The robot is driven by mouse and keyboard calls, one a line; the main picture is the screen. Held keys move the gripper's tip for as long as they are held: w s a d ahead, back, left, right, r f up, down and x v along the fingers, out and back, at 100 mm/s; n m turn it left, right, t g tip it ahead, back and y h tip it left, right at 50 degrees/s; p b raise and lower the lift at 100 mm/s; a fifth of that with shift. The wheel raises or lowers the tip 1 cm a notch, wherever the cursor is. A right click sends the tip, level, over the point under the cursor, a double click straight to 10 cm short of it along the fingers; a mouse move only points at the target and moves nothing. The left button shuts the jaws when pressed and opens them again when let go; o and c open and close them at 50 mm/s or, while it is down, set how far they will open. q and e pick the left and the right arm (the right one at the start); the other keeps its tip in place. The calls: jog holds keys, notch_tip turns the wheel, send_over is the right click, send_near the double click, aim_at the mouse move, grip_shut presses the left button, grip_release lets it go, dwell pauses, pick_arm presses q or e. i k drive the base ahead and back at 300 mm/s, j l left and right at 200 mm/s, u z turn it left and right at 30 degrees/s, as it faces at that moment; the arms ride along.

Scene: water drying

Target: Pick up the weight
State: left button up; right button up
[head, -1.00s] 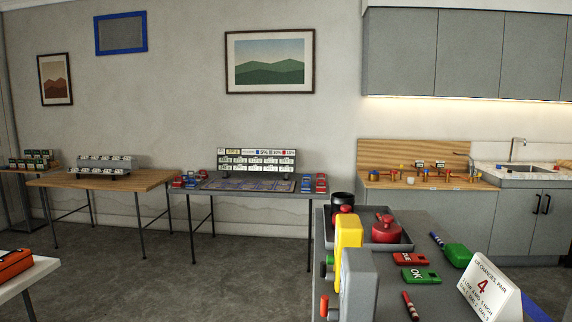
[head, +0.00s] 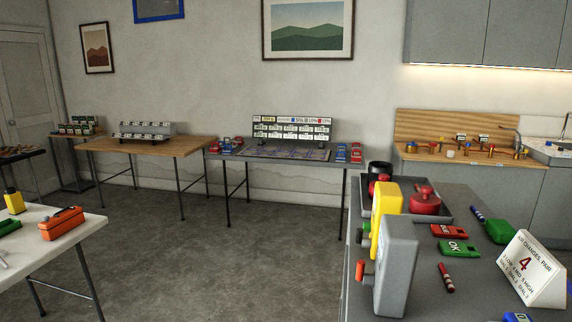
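I cannot tell for sure which thing is the weight. A squat red object with a knob on top (head: 425,201) sits in a grey tray (head: 446,216) on the near right table. A black cylindrical object (head: 379,171) with red below it stands beside it in the tray. Small brass and coloured pieces (head: 466,151) stand on the wooden counter at the back right, too small to make out. Neither of my grippers shows in the head view.
The near right table (head: 430,290) also holds a yellow unit (head: 386,215), a grey unit (head: 397,265), red and green blocks and a white sign (head: 532,270). A white table (head: 62,240) with an orange case (head: 62,223) is at left. Open floor (head: 230,260) lies between.

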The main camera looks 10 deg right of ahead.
aim_at(338, 158)
jog(key=i+j, duration=0.15)
jog(key=j, duration=0.2)
jog(key=i+j, duration=0.2)
jog(key=j, duration=0.2)
jog(key=i+j, duration=0.15)
jog(key=j, duration=0.2)
jog(key=i+j, duration=0.2)
jog(key=j, duration=0.15)
jog(key=i+j+z, duration=0.2)
jog(key=i, duration=0.3)
jog(key=i+z, duration=0.2)
jog(key=i, duration=0.3)
jog(key=i+j+z, duration=0.2)
jog(key=i, duration=0.25)
jog(key=i+z, duration=0.1)
jog(key=i, duration=1.95)
jog(key=i+j, duration=0.15)
jog(key=i, duration=0.5)
jog(key=i+j, duration=0.15)
jog(key=i, duration=0.45)
jog(key=i+j, duration=0.15)
jog(key=i, duration=0.5)
